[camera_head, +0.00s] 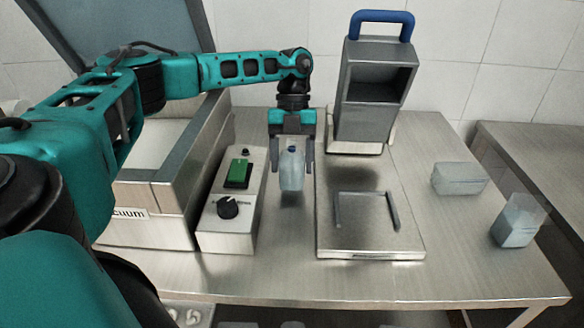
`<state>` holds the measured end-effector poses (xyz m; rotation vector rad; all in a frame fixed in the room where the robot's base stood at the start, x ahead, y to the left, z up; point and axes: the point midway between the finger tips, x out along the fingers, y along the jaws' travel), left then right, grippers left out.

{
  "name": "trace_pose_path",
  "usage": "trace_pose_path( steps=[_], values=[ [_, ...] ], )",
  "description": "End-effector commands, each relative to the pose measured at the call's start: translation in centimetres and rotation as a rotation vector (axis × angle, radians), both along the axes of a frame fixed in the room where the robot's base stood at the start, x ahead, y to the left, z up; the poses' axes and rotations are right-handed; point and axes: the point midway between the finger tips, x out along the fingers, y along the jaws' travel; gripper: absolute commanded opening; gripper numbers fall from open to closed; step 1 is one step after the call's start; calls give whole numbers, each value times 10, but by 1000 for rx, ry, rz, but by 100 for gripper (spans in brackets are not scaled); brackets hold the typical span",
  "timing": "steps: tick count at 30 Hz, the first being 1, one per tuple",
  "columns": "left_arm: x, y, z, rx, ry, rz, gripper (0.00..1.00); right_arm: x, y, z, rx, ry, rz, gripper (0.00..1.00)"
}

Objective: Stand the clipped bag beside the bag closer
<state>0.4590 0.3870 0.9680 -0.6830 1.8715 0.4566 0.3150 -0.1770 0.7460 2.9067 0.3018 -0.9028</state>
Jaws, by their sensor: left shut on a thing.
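A small pale-blue, translucent bag (291,174) with a narrow, gathered top is upright between the fingers of my left gripper (292,166). The gripper points straight down and is shut on the bag. A dark shadow lies under the bag on the steel table; I cannot tell whether its bottom touches. The bag closer (370,115) is a grey metal tower with a blue handle, standing on a flat steel base. The bag is just left of that base, beside its rear half. My right gripper is not in view.
A control box (228,228) with a green switch and black knob is close on the left, by a vacuum machine (160,225) with a raised lid. Two pale translucent packs (460,179) (516,221) are on the table's right side. Bare table (300,272) runs along the front.

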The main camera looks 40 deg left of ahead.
Motion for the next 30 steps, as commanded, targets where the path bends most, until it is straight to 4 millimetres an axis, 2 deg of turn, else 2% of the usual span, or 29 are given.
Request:
trace_pose_path(
  steps=[1,5,15,16,23,30],
  values=[
    [0,0,-9,-1,2,0,30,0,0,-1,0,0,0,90],
    [0,0,-21,0,0,1,30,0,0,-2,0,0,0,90],
    [0,0,-23,-1,-1,1,30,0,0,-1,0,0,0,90],
    [0,0,-23,0,-1,0,68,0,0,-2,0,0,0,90],
    [0,0,-23,0,-1,0,90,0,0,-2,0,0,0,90],
    [0,0,-22,0,-1,0,91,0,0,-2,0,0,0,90]
  ],
)
